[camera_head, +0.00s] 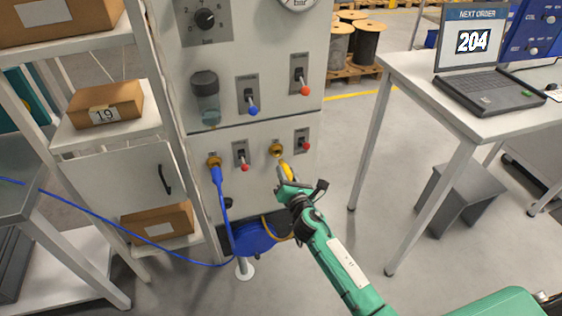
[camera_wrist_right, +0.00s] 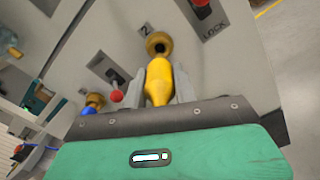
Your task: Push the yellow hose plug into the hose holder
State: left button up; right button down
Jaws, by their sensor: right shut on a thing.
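The yellow hose plug (camera_wrist_right: 158,82) is held between the fingers of my right gripper (camera_wrist_right: 160,90), which is shut on it. In the head view the plug (camera_head: 287,171) sticks out from my right gripper (camera_head: 284,180) toward the panel. The brass hose holder (camera_wrist_right: 158,44), marked 2, is just beyond the plug's tip in the wrist view; it also shows in the head view (camera_head: 277,150). The plug's tip points at the holder's opening and overlaps its lower edge in view; I cannot tell whether they touch. My left gripper is not in view.
A blue plug (camera_head: 216,174) with a blue hose sits in the other brass holder (camera_head: 214,160) to the left. Red-tipped levers (camera_head: 241,156) stand beside the holders. A blue hose reel (camera_head: 254,238) hangs below. A laptop table (camera_head: 440,90) stands at right.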

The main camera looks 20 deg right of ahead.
jog(key=s, duration=0.5)
jog(key=shift+s+d, duration=0.1)
jog(key=shift+s, duration=0.25)
